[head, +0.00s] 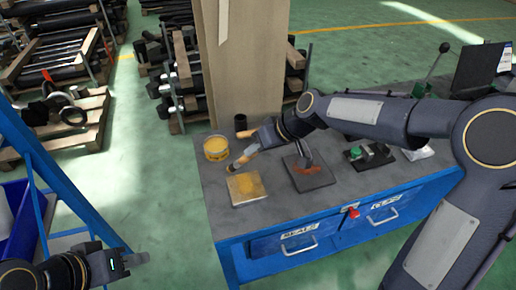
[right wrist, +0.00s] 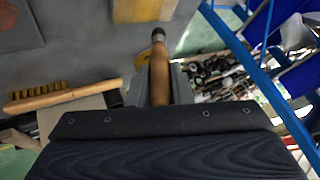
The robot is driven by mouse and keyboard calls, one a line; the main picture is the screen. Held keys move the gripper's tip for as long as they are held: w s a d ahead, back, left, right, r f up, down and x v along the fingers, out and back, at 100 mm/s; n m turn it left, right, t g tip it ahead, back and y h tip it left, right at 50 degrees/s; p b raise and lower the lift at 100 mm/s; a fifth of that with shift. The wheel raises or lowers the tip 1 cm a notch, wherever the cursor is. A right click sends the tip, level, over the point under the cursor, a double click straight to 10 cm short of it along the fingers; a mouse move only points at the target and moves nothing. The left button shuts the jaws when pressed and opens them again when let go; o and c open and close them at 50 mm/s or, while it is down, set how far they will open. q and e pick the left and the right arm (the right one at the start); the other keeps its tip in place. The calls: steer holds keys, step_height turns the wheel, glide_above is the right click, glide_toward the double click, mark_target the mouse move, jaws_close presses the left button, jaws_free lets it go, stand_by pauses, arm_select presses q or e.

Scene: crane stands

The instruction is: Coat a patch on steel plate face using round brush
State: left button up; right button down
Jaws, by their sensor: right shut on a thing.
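My right gripper (head: 266,137) is shut on the round brush (head: 244,157), above the back left of the bench. In the right wrist view the brush (right wrist: 159,72) points away from the jaws, its wooden handle between them. The brush tip is near the tub of yellow coating (head: 216,148) and the pale plate with a yellow face (head: 245,187); I cannot tell if it touches anything. A dark steel plate (head: 322,180) with a rusty-brown patch lies to the right. My left gripper (head: 128,262) is at the lower left, away from the bench; its jaws are unclear.
A wooden-handled wire brush (right wrist: 62,95) lies in the right wrist view. A black cup (head: 240,122) stands at the bench's back. Small dark and green items (head: 369,153) sit right of the plates. A cardboard-coloured column (head: 245,70) rises behind the blue bench (head: 222,228).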

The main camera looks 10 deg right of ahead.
steer(key=r, duration=0.1)
steer(key=r+p, duration=0.1)
steer(key=r, duration=0.2)
steer(key=shift+s+r+p, duration=0.3)
steer(key=shift+s, duration=0.1)
steer(key=shift+w+r+p, duration=0.25)
steer(key=shift+r+p, duration=0.25)
steer(key=shift+r, duration=0.1)
steer(key=shift+s+r+p, duration=0.15)
steer(key=shift+r+p, duration=0.35)
steer(key=shift+r, duration=0.35)
steer(key=shift+r+p, duration=0.3)
steer(key=shift+r, duration=0.15)
